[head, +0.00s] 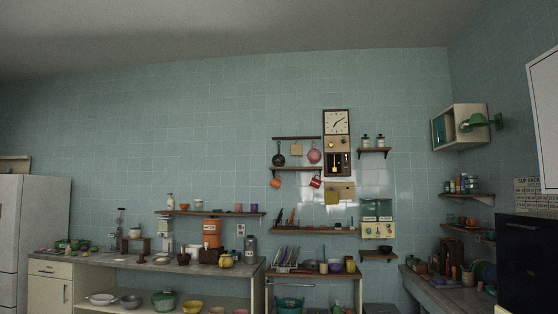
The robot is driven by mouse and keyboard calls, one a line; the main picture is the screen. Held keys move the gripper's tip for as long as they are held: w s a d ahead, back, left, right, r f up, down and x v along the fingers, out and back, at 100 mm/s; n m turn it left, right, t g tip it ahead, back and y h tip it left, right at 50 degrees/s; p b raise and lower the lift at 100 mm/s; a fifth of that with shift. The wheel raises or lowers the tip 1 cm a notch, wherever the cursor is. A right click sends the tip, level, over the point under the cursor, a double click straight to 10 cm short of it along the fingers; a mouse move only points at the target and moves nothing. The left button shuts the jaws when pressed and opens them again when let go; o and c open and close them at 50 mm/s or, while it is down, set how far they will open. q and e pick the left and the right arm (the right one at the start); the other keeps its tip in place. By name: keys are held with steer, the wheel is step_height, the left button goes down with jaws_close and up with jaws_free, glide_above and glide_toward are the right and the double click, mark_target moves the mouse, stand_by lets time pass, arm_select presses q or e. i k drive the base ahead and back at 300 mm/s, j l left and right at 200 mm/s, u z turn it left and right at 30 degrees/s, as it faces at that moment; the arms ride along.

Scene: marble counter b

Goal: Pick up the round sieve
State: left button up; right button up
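I cannot surely make out the round sieve at this distance. A round pinkish-red thing with a handle (314,154) hangs at the right of a wall rail (297,138) above a small shelf; it may be the sieve or a pan. A dark round pan (279,158) hangs at the left of the same rail. Neither of my grippers shows in the head view.
A long counter (120,261) with pots and bowls runs along the tiled wall. A white fridge (33,235) stands at the left. A side counter (450,293) and a dark cabinet (525,260) are at the right. Several wall shelves (315,232) hold small items.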

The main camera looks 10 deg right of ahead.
mark_target(278, 159)
steer(key=i+l+z, duration=0.25)
steer(key=i, duration=0.15)
steer(key=i+l+z, duration=0.25)
steer(key=i, duration=0.2)
steer(key=i+z, duration=0.3)
steer(key=i+l, duration=0.1)
steer(key=i, duration=3.3)
steer(key=l+z, duration=0.05)
steer(key=l, duration=0.05)
